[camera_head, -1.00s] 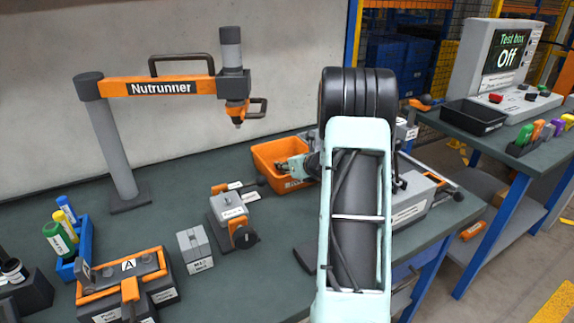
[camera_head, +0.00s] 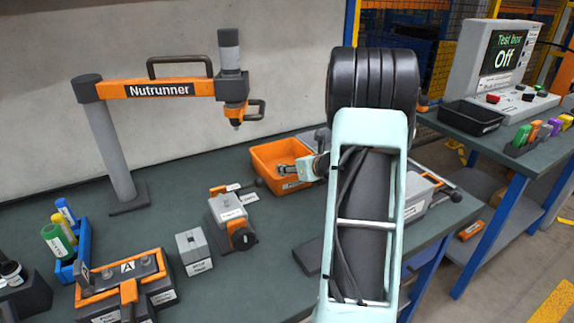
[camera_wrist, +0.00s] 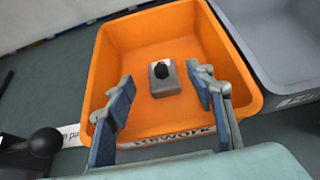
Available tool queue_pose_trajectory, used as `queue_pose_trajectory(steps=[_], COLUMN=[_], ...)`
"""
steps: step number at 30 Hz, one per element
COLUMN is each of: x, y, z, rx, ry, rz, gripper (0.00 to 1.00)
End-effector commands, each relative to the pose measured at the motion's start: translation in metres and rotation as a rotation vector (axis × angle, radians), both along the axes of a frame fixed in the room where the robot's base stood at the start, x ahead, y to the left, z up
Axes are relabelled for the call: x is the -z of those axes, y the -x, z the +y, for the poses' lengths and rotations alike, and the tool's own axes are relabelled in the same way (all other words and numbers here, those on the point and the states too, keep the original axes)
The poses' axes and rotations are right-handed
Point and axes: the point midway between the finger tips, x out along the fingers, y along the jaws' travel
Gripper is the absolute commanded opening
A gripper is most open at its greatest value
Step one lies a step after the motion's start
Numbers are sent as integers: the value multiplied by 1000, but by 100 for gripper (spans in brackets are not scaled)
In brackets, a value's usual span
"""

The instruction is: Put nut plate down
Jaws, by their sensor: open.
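The nut plate (camera_wrist: 164,78), a small grey metal block with a black knob on top, sits on the floor of the orange bin (camera_wrist: 122,38) in the wrist view. My gripper (camera_wrist: 164,88) is open, its two fingers apart on either side of the plate in the picture and apart from it. In the head view my gripper (camera_head: 288,169) is at the orange bin (camera_head: 262,158), partly hidden by my arm. The plate cannot be made out in the head view.
A grey bin (camera_wrist: 262,40) stands right beside the orange bin. The nutrunner post (camera_head: 112,150) and arm stand at the left. A grey fixture with an orange clamp (camera_head: 232,215) and a small grey block (camera_head: 193,248) are on the bench nearby.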

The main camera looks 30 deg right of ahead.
Motion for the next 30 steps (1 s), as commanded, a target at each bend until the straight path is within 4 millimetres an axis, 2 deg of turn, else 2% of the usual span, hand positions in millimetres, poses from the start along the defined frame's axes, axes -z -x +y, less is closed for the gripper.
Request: queue_pose_trajectory(steps=[1, 6, 12, 30], x=[-7, -21, -29, -30], y=[10, 37, 52, 55], z=[0, 1, 3, 4], rx=[3, 2, 0, -1], ry=[1, 0, 0, 0], rz=[-1, -1, 0, 0], gripper=[49, 49, 49, 49])
